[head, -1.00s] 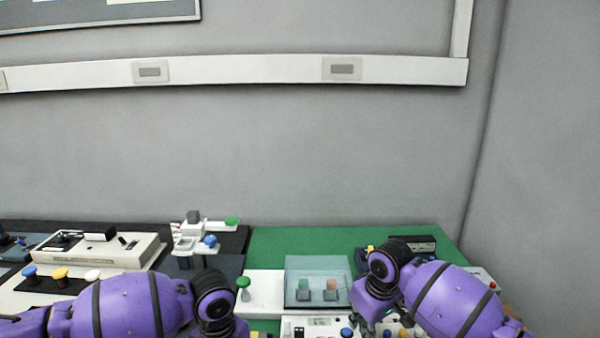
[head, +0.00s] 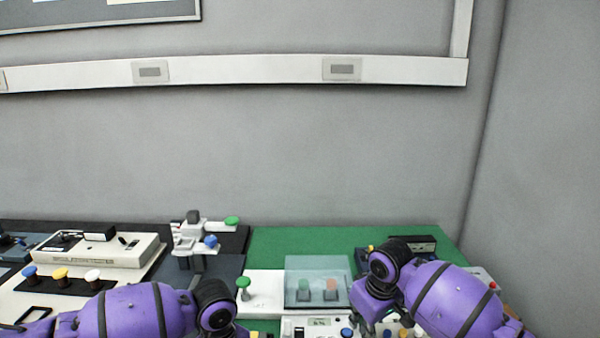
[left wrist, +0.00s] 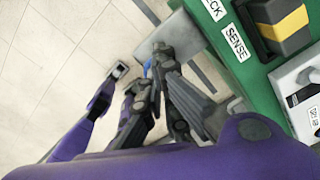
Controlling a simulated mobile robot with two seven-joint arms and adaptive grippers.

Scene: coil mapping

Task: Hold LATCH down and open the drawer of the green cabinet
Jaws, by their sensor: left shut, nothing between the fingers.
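My left gripper (left wrist: 150,85) is shut and empty in the left wrist view, with its dark fingers beside a green edge or face, over a pale tiled floor. White labels (left wrist: 235,42) are on this green surface; one reads "SENSE", and another is cut off and ends in "CK". A grey part (left wrist: 182,45) sits beside the fingertips, and a small blue bit (left wrist: 147,67) shows near them; I cannot tell whether they touch. I cannot make out the LATCH control or the drawer for certain. My right gripper is out of view; only its arm shows in the head view.
A yellow and black block (left wrist: 278,28) and a white device (left wrist: 298,90) are on the green top. In the head view, a clear box (head: 317,268), a green knob (head: 243,283) and a white console (head: 100,249) crowd the bench. Bare green mat (head: 300,240) lies behind.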

